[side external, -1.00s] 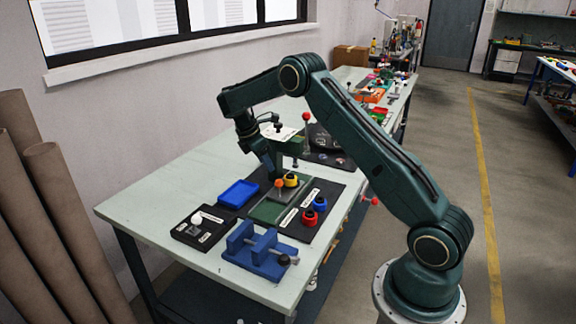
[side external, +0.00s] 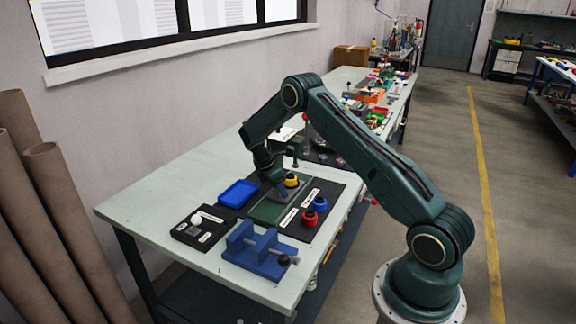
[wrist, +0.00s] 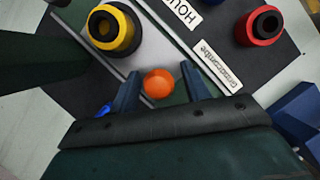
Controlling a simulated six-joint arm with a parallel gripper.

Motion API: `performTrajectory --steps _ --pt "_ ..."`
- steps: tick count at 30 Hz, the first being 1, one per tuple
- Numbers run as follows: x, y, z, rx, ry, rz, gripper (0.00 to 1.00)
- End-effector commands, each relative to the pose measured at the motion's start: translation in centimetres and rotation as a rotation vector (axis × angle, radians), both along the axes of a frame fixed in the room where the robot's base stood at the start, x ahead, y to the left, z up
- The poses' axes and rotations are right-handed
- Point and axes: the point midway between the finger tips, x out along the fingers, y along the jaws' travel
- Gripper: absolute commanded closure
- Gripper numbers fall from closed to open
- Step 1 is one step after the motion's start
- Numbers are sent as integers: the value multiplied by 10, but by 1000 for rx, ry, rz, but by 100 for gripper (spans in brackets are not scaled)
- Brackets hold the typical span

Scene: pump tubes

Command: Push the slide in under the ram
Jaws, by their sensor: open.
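The grey slide (wrist: 152,45) lies on a green base and carries a yellow-and-black tube (wrist: 112,27) and an orange knob (wrist: 158,83). The tube also shows in the side external view (side external: 291,180). My gripper (wrist: 161,68) is open, with one finger on each side of the knob; contact cannot be told. In the side external view my gripper (side external: 273,181) is low over the slide and hides the knob. The dark ram (side external: 295,163) hangs from a green press arm just behind the yellow tube.
A blue tray (side external: 238,193) stands left of the slide. Red (side external: 309,219) and blue (side external: 320,203) tubes stand to the right on the black mat beside white labels. A blue vise (side external: 260,252) stands at the front.

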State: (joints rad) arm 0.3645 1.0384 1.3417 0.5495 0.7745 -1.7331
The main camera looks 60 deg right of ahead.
Motion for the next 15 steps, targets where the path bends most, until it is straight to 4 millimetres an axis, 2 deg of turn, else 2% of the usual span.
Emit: performTrajectory --steps 11,15 --pt "-1 -1 -4 1 -1 -1 53" --pt "-1 -1 -4 1 -1 0 79"
